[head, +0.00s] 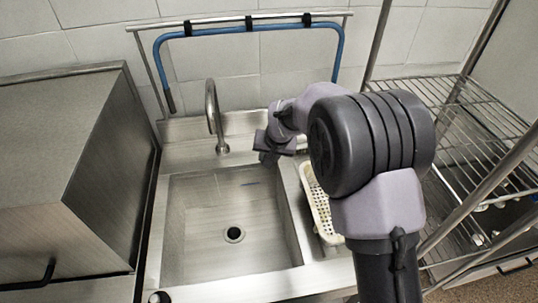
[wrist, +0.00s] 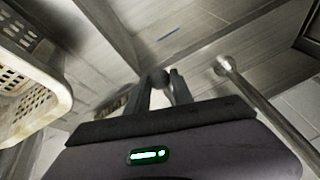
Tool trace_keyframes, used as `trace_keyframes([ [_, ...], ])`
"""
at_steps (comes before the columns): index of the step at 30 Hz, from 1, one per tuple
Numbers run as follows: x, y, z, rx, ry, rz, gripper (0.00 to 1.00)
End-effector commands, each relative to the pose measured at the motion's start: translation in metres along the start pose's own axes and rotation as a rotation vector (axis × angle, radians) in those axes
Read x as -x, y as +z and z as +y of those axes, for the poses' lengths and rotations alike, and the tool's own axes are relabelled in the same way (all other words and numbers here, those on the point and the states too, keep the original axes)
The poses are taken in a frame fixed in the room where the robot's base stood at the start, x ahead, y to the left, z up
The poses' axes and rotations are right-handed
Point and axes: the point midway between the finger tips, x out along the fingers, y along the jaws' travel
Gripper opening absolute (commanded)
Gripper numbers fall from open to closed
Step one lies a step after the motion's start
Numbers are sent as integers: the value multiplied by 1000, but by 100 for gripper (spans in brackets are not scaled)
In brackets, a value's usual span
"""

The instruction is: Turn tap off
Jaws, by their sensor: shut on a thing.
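The steel gooseneck tap (head: 213,112) stands upright on the ledge behind the sink (head: 183,228). No water stream shows under its spout. In the wrist view a steel pipe of the tap (wrist: 262,110) runs along the right, apart from my fingers. My gripper (head: 266,156) is to the right of the tap, at the sink's back right corner. The wrist view shows its two fingers (wrist: 160,90) closed around a small dark round knob (wrist: 159,77), which looks like the tap's handle. In the head view the knob is hidden by my gripper and arm.
A cream perforated basket (head: 318,202) lies right of the sink, below my arm; it also shows in the wrist view (wrist: 62,92). A steel cabinet (head: 95,160) stands left. A wire rack (head: 470,135) is right. A blue hose (head: 250,27) hangs on the wall. The basin is empty.

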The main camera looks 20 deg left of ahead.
Motion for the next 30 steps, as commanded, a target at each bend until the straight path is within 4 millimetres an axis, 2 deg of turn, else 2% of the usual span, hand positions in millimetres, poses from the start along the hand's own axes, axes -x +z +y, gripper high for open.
trace_keyframes([
  [7, 1, -1, -1, 1, -2, 3, 0],
  [8, 1, -1, -1, 1, -2, 3, 34],
  [10, 0, -1, -1, 1, -2, 2, 48],
  [11, 0, -1, -1, 1, -2, 2, 50],
  [19, 1, 0, -1, 1, -1, 1, 50],
  [22, 8, -1, -1, 1, -1, 2, 50],
  [26, 39, -3, -2, 1, -2, 4, 50],
  [30, 87, -4, -2, 1, -2, 5, 50],
])
